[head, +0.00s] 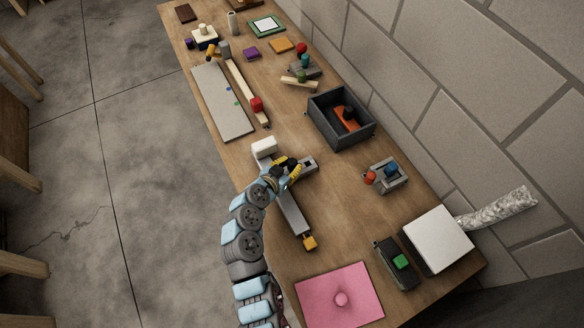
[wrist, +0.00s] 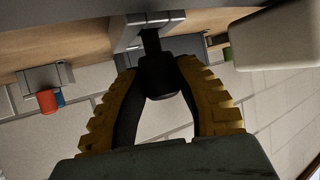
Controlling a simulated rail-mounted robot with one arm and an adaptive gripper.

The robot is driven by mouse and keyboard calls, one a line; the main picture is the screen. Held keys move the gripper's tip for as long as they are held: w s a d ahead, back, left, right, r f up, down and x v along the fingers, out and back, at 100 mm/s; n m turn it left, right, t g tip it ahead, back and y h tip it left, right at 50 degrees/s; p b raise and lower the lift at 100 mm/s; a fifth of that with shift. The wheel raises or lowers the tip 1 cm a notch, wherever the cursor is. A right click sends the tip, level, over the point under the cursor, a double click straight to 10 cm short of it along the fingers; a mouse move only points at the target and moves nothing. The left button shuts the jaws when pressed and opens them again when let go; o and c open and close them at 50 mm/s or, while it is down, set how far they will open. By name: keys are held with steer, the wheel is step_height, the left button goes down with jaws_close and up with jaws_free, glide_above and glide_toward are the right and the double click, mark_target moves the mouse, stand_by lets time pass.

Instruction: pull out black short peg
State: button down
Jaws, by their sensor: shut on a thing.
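The black short peg (wrist: 158,72) is between the yellow-ridged fingers of my gripper (wrist: 162,85) in the wrist view. The fingers are shut on its wide black head, and a thinner black stem runs from it to a grey metal block (wrist: 148,18). I cannot tell how deep the stem sits in the block. In the head view my gripper (head: 288,168) is over the middle of the bench, right beside the grey block (head: 308,164), which has a dark opening on its top. The peg is mostly hidden by the fingers there.
A white block (head: 264,147) stands close to my gripper and also shows in the wrist view (wrist: 278,38). A grey bar with a yellow end (head: 310,242) lies nearer. A dark open box (head: 320,116) and a grey fixture with red and blue knobs (head: 388,178) stand to the right.

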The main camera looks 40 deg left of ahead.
mark_target(291, 164)
steer(key=shift+r+p, duration=0.75)
steer(key=shift+r, duration=2.3)
